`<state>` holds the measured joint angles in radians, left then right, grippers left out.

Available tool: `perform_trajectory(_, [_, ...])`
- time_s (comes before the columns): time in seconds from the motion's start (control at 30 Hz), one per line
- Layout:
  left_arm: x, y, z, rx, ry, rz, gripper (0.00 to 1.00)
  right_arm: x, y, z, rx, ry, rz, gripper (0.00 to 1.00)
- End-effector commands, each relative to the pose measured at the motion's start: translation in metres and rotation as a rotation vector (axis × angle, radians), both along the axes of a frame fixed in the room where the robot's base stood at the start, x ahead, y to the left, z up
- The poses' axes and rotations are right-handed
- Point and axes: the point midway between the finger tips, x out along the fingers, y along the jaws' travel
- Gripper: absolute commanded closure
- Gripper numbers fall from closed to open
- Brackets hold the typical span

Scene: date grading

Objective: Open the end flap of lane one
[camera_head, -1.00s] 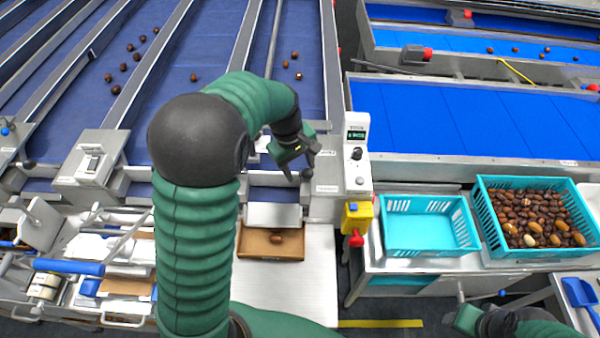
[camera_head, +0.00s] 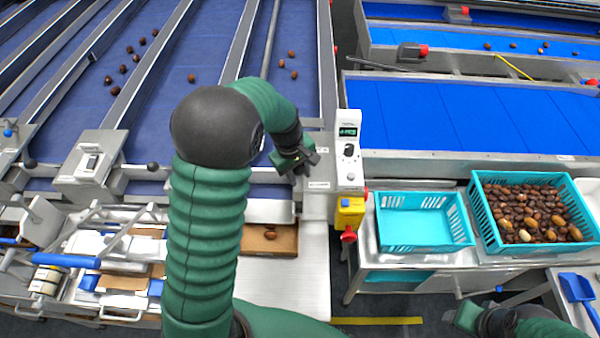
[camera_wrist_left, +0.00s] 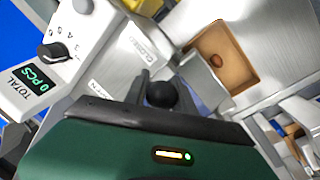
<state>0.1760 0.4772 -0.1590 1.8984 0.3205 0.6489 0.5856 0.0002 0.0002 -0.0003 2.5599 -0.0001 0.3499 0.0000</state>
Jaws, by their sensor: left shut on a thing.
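My left gripper (camera_head: 303,166) is at the end of lane one, just left of the white control box. In the left wrist view its dark fingers (camera_wrist_left: 164,88) are on either side of a round black knob (camera_wrist_left: 161,94), shut on it. The fingers mostly hide the knob in the head view. The pale metal end flap (camera_head: 269,211) lies below and left of the gripper, above a brown tray (camera_head: 285,243). I cannot tell the flap's exact angle. My right gripper (camera_head: 455,315) is low at the right, its fingers unclear.
The control box (camera_head: 348,150) stands close right of my left gripper, with a yellow-and-red switch (camera_head: 350,213) below. An empty turquoise crate (camera_head: 424,247) and a crate of dates (camera_head: 482,222) stand further right. Several dates lie on the blue belts.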

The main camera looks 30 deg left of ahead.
Motion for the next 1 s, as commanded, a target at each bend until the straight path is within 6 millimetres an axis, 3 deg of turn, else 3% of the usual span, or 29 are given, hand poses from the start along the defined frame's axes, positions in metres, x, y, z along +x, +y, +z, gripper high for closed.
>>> perform_trajectory(0.03, [0.0009,-0.0071,0.0006,-0.011,0.001,-0.008,1.0,0.0,0.0,0.0002,0.0,0.0,0.0,0.49])
perform_trajectory(1.0, [0.0039,0.0001,0.0009,-0.011,-0.006,-0.003,1.0,0.0,0.0001,0.0005,0.0,0.0,0.0,0.49])
